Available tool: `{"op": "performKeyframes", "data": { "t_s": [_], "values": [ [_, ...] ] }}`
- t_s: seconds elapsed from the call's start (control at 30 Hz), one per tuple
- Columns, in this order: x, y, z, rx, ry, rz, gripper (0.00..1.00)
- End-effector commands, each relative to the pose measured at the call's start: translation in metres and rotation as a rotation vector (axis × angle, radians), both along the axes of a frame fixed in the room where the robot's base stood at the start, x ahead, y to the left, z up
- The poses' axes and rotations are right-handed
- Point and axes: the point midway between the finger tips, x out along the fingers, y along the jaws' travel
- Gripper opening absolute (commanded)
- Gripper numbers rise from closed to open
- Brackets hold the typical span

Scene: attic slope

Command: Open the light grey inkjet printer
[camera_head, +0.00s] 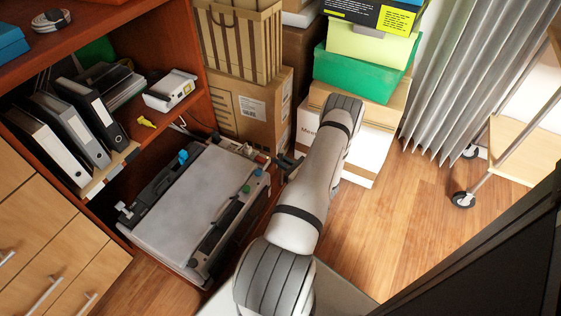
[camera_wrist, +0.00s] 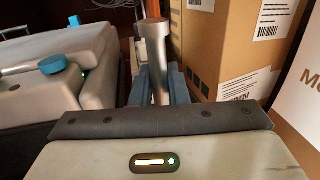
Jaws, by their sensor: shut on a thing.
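The light grey inkjet printer (camera_head: 185,205) sits low in the wooden shelf unit, its broad lid down. A dark strip with green and blue knobs runs along its right side. In the wrist view its pale body (camera_wrist: 80,52) with a blue knob (camera_wrist: 53,65) is at the left. My gripper (camera_head: 285,163) is at the printer's far right corner, partly hidden by my arm. In the wrist view my gripper (camera_wrist: 160,85) is shut on a grey rounded bar (camera_wrist: 157,55) standing between its fingers. I cannot tell where the bar joins the printer.
Cardboard boxes (camera_head: 248,110) stand close behind and right of my gripper, with a green box (camera_head: 362,75) stacked beyond. Binders (camera_head: 70,130) and a small white device (camera_head: 170,90) are on the shelf above.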

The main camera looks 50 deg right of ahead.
Motion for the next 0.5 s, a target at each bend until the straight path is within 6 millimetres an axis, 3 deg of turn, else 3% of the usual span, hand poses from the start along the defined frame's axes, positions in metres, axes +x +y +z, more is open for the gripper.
{"op": "performKeyframes", "data": {
  "t_s": [0.07, 0.1, 0.3, 0.5],
  "values": [
    [0.0000, 0.0015, -0.0002, 0.002, 0.000, 0.003, 0.00],
    [0.0001, 0.0015, -0.0002, 0.002, 0.000, 0.003, 0.16],
    [0.0002, 0.0009, -0.0002, 0.001, 0.000, 0.002, 0.32],
    [0.0002, 0.0005, -0.0001, 0.000, 0.000, 0.001, 0.33]
  ]
}}
